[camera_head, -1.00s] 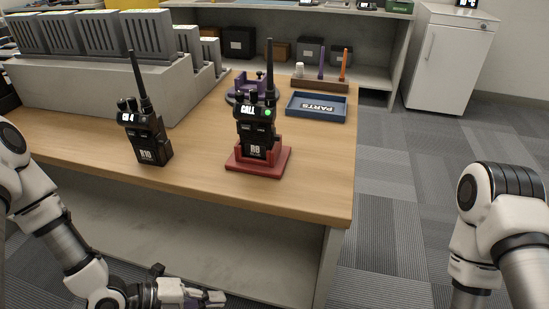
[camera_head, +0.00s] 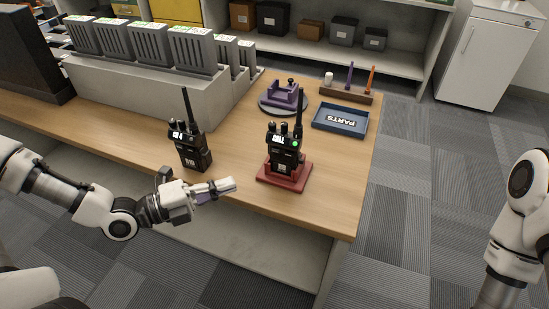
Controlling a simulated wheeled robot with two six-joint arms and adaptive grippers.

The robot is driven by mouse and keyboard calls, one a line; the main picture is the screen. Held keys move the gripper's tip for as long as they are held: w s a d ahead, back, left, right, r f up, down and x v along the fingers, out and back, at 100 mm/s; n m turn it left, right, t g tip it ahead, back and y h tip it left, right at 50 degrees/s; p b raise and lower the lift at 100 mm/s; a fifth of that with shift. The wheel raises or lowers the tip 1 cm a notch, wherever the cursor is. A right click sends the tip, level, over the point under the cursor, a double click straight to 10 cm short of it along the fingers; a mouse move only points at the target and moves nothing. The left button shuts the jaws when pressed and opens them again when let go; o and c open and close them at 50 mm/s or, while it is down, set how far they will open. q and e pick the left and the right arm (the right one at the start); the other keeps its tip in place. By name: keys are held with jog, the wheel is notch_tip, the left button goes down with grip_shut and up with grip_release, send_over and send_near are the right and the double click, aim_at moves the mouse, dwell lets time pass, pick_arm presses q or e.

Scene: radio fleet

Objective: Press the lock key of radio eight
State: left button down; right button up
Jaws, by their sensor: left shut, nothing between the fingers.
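Radio eight (camera_head: 283,160), black with a lit green lamp and an antenna, stands upright in a red stand (camera_head: 284,178) near the table's front right. In the earlier frame its label reads R8. A second black radio (camera_head: 188,147), labelled R10 earlier, stands on the table to its left. My left gripper (camera_head: 228,186) is shut and empty, at the table's front edge, left of the red stand and apart from it. The lock key is too small to make out. My right arm shows at the right edge; its gripper is out of view.
A purple cradle on a round base (camera_head: 283,98) stands behind radio eight. A blue PARTS tray (camera_head: 340,121) and a wooden holder (camera_head: 346,94) with upright sticks are at the back right. A grey charger rack (camera_head: 150,85) fills the back left.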

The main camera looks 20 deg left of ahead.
aim_at(290, 156)
pick_arm(q)
jog(key=b+x, duration=0.3)
jog(key=x, duration=0.6)
jog(key=shift+w+d+f, duration=0.1)
jog(key=shift+w+d, duration=0.05)
jog(key=shift+d, duration=0.15)
jog(key=w, duration=0.3)
jog(key=shift+w+d, duration=0.15)
jog(key=shift+w, duration=0.5)
